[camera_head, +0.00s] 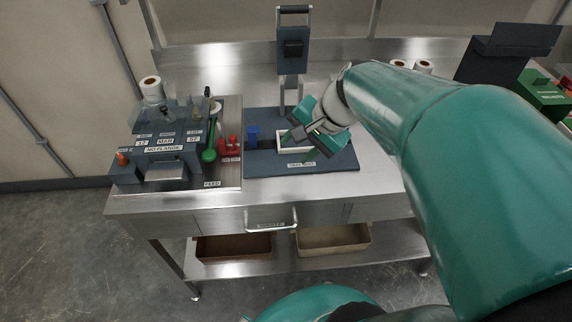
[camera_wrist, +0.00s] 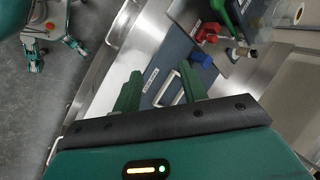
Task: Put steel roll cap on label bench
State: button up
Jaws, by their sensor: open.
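A steel bench (camera_head: 380,178), which I take for the label bench, stands ahead with a dark blue base plate (camera_head: 340,160) on top. A white rectangular frame (camera_head: 284,148) lies on the plate under the gripper. In the wrist view the frame (camera_wrist: 168,88) shows between the open fingers (camera_wrist: 160,90). I cannot pick out a steel roll cap for certain in either view; it may be hidden or too small.
A blue block (camera_head: 252,136) and red pieces (camera_head: 231,145) stand left of the gripper, near a green-handled tool (camera_head: 209,154). A dark labelled machine (camera_head: 165,150) fills the bench's left end. A dark upright post (camera_head: 292,60) rises behind. The plate's front is clear.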

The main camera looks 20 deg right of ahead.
jog(key=s+a+r+n+t+h, duration=0.1)
jog(key=s+a+r+n+h, duration=0.2)
jog(key=s+a+n, duration=0.3)
jog(key=shift+s+n+h, duration=0.4)
jog(key=shift+s+n, duration=1.1)
jog(key=shift+n, duration=1)
